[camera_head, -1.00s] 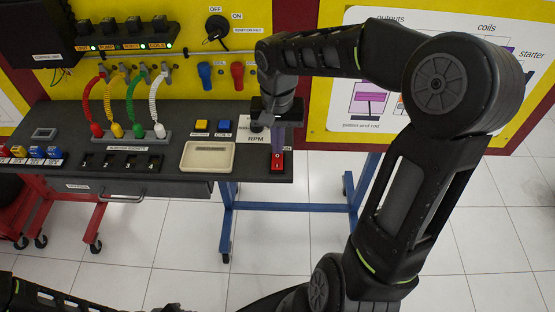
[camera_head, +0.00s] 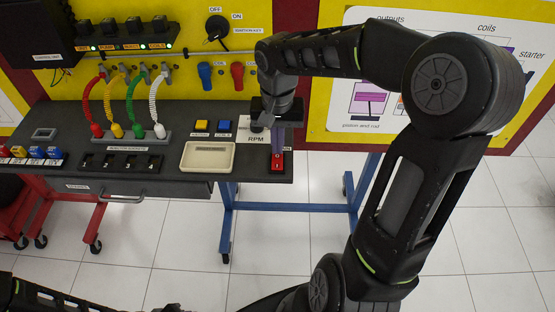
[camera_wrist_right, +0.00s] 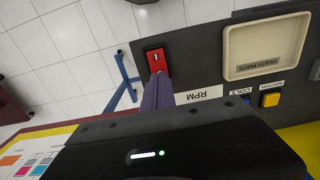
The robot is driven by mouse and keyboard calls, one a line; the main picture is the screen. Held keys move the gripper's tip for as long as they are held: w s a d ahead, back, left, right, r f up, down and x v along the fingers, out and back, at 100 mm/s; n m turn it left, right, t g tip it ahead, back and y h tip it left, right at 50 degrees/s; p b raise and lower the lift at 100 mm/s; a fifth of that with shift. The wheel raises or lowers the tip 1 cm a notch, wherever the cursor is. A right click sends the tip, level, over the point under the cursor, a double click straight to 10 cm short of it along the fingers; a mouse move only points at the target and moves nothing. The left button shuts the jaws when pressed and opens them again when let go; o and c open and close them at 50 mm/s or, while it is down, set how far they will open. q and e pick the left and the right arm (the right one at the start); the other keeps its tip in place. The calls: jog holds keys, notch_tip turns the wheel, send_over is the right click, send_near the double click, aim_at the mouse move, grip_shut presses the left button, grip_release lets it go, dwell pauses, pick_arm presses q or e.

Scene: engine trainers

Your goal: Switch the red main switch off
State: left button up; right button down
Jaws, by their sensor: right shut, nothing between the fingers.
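The red main switch (camera_head: 276,167) sits at the right front corner of the dark bench top. In the right wrist view the switch (camera_wrist_right: 156,57) is a red rocker with a white mark at its far end. My right gripper (camera_head: 277,151) points down at it, shut and empty. In the right wrist view the shut fingers (camera_wrist_right: 157,80) overlap the near part of the switch and hide it. I cannot tell whether the tips touch it or which way the rocker is tilted. Part of my left arm shows at the lower left; its gripper is out of view.
A cream tray (camera_head: 207,169) lies left of the switch. Yellow (camera_head: 202,124) and blue (camera_head: 223,125) buttons stand behind the tray. Colored coiled cables rise on the left. Red and blue levers and the ignition key (camera_head: 217,27) are on the yellow panel behind. Open floor lies in front.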

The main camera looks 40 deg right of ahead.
jog(key=shift+f+b, duration=0.8)
jog(key=shift+f, duration=0.15)
dwell(0.8)
jog(key=shift+r, duration=0.15)
jog(key=shift+r+p, duration=2.55)
jog(key=shift+r, duration=0.85)
